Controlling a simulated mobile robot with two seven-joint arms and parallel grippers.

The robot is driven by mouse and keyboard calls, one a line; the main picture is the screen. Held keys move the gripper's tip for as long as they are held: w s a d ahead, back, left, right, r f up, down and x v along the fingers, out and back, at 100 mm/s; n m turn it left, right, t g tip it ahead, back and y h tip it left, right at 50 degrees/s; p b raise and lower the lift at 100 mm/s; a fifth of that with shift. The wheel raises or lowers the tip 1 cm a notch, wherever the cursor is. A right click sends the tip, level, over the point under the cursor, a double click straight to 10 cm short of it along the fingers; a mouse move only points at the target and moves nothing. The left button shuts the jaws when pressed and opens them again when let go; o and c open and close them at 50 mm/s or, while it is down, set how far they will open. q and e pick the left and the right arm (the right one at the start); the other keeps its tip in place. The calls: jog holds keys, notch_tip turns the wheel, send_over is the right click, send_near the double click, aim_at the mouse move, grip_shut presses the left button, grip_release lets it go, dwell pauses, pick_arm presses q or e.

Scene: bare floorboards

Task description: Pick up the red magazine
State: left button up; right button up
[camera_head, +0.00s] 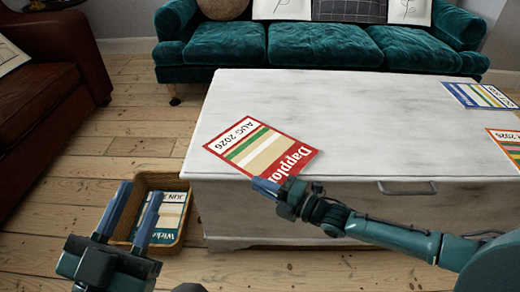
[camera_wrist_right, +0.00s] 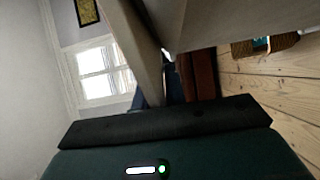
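The red magazine (camera_head: 240,158), with green, white and tan stripes, lies flat on the white table (camera_head: 390,130) at its front left edge. My right gripper (camera_head: 268,187) is at the magazine's front corner by the table edge and covers a little of it. I cannot tell whether its fingers are closed on the magazine. In the right wrist view, the dark bluish fingers (camera_wrist_right: 160,90) are beside a pale, edge-on surface. My left gripper (camera_head: 138,192) is open and empty, low in front of the basket.
A wicker basket (camera_head: 142,181) holding a green-striped magazine stands on the floor left of the table. A blue magazine (camera_head: 480,95) and an orange one (camera_head: 508,141) lie at the table's right. A teal sofa (camera_head: 325,45) stands behind, a brown leather armchair (camera_head: 75,55) left.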

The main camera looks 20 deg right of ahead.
grip_shut()
jog(key=shift+r, duration=0.15)
